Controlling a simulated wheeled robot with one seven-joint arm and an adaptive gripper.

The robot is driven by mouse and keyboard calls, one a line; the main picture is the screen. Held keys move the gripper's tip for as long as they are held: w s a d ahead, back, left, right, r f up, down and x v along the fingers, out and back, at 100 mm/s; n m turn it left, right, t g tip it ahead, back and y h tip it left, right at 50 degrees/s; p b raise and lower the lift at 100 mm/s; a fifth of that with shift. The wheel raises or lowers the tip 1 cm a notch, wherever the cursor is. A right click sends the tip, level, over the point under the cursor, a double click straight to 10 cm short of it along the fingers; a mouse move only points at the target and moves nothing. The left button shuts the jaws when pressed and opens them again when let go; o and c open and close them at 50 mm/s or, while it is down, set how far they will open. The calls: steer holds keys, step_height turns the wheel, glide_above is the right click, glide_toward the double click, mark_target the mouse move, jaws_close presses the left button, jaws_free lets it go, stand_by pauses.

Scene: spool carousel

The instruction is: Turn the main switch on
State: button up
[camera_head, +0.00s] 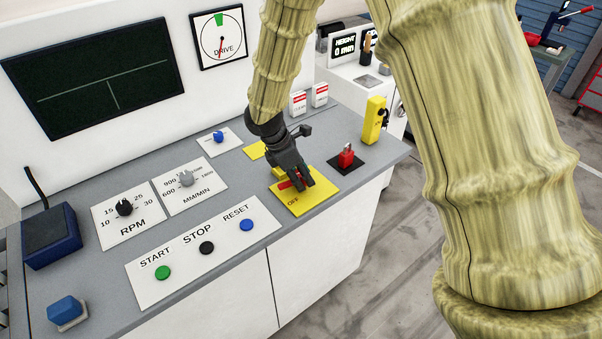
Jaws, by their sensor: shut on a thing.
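The main switch (284,185) is a red handle on a yellow plate (322,199) at the right part of the grey console. The word OFF shows at the plate's near left corner. My gripper (298,184) reaches down from above and is shut on the red handle. Its fingers cover most of the handle, so I cannot tell its exact angle. The rest of the plate's lettering is hidden.
A red switch on a black plate (372,166) and a yellow box (374,119) stand to the right. START, STOP and RESET buttons sit on a white panel (225,251) at the front left. Dials (186,178) lie left. The console's right edge is close.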

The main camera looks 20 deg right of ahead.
steer(key=m+p, duration=0.1)
steer(key=m+g, duration=0.1)
steer(key=m, duration=0.1)
steer(key=shift+w+r+m+p, duration=0.1)
steer(key=shift+r+m+p, duration=0.05)
steer(key=shift+m+p, duration=0.2)
steer(key=m+g+y+p, duration=0.1)
steer(key=m+g, duration=0.1)
steer(key=m, duration=0.2)
steer(key=shift+m, duration=0.25)
steer(key=m+g+y+p, duration=0.1)
steer(key=m, duration=0.3)
steer(key=shift+m+y, duration=0.9)
steer(key=shift+m, duration=1.1)
steer(key=o, duration=1)
steer(key=v, duration=1.1)
steer(key=shift+w+d+r, duration=0.1)
steer(key=shift+w+r, duration=0.2)
steer(key=shift+w, duration=0.1)
